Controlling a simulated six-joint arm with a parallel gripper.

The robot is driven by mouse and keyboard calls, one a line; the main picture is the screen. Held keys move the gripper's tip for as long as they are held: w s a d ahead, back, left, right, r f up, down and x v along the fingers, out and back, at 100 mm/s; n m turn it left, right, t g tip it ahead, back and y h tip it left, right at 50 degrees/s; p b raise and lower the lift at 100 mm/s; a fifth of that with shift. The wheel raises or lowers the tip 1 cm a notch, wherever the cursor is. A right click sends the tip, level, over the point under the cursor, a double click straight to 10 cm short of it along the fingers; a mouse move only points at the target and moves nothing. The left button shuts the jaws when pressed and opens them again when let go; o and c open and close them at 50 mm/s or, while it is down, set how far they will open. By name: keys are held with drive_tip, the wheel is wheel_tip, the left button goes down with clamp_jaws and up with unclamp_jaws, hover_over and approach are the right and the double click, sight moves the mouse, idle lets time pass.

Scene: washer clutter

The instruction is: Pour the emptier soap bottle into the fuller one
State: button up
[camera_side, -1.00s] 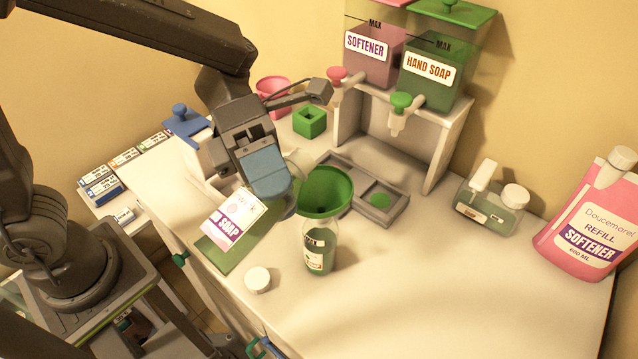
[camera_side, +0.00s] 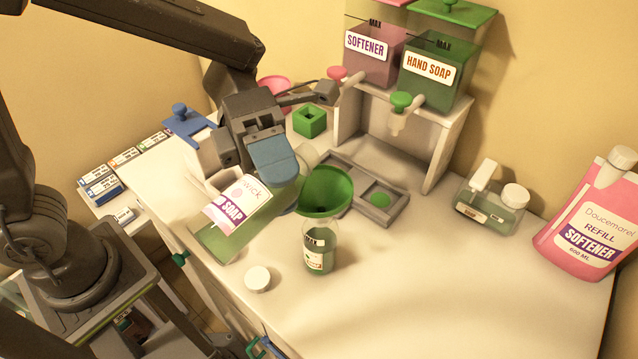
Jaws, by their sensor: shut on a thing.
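My gripper (camera_side: 274,168) is shut on a clear soap bottle with a white and purple label (camera_side: 238,203). It holds the bottle tilted, left of the green funnel (camera_side: 327,190). The bottle's mouth end is near the funnel rim, partly hidden by the gripper; I cannot tell whether it touches or whether liquid flows. The funnel sits in the mouth of an upright clear bottle (camera_side: 319,252) on the table, with green liquid in its lower part. A white round cap (camera_side: 257,278) lies on the table to the left of this bottle.
A grey tray (camera_side: 396,210) lies behind the funnel. Dispensers of softener (camera_side: 372,60) and hand soap (camera_side: 438,75) stand on a white stand. A flat pump bottle (camera_side: 490,212) and pink refill bottle (camera_side: 590,220) are at right. The front right tabletop is clear.

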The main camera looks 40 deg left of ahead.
drive_tip(key=shift+r+n, duration=0.25)
drive_tip(key=shift+n, duration=0.15)
drive_tip(key=shift+w+f+n+g+h, duration=0.15)
drive_tip(key=shift+f+n+g+h, duration=0.3)
drive_tip(key=shift+n, duration=0.25)
idle(1.0)
drive_tip(key=shift+w+r+n+g+h, duration=0.3)
drive_tip(key=shift+r+n, duration=0.25)
drive_tip(key=shift+n, duration=0.45)
idle(1.6)
